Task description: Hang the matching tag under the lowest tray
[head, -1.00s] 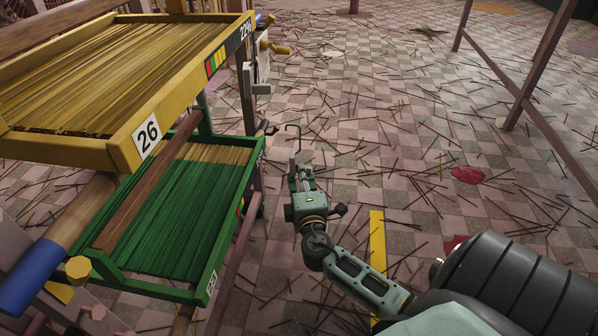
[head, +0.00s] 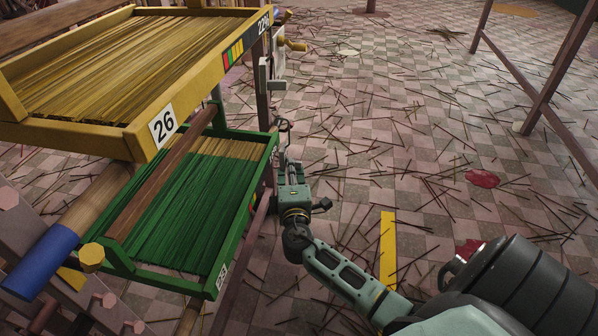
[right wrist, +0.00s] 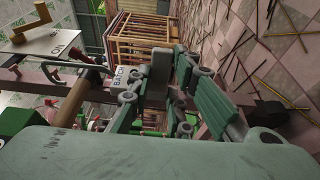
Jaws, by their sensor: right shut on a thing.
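The green tray (head: 211,285), filled with green sticks, is the lower of two trays in the head view. The yellow tray (head: 120,138), labelled 26, is above it. My right gripper (head: 284,166) is at the green tray's far right corner, shut on a tag. The tag's wire hook (head: 285,124) sticks up beyond the fingers, close to the frame post. I cannot tell whether the hook touches anything. My left gripper is out of view.
Loose sticks litter the checked floor (head: 400,130), which is open to the right. A wooden rack (right wrist: 150,38) shows in the right wrist view.

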